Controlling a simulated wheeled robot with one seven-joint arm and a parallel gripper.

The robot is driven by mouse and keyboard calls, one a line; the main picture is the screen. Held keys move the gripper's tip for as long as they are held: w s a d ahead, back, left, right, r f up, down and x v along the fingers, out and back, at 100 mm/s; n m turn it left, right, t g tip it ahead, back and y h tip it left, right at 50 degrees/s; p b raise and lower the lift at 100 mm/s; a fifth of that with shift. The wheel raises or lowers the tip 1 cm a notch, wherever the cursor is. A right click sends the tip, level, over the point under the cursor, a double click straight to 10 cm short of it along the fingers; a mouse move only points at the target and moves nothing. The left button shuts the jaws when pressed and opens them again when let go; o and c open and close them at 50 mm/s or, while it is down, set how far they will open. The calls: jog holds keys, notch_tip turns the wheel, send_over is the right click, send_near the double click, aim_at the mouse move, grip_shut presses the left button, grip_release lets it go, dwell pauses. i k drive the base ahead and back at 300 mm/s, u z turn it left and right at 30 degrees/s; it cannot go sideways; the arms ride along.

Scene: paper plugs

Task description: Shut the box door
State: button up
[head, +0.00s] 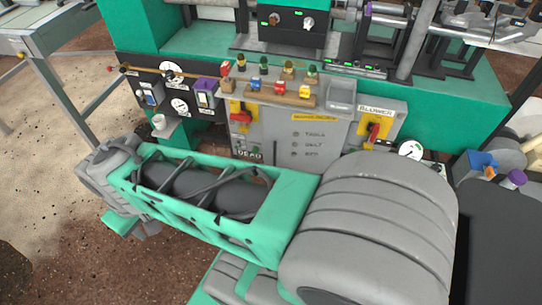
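A grey control box (318,130) stands against the green machine in the middle of the head view. Its front carries small printed lettering, a yellow label, and a yellow plate with a red lever (240,113) at left. I cannot tell which panel is the door, or whether it is open, because my arm covers the lower part. My green and grey arm lies across the foreground, in front of the box. No gripper fingers show in this view.
A dark panel with round gauges (180,106) is left of the box. A panel marked blower (377,125) with a red lever is at right. Several coloured buttons and knobs line the box top. A grey-topped table (45,38) is at upper left, with open brown floor below.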

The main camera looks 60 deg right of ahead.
aim_at(295, 140)
jog(key=u, duration=0.8)
jog(key=k, duration=0.75)
jog(key=z, duration=0.1)
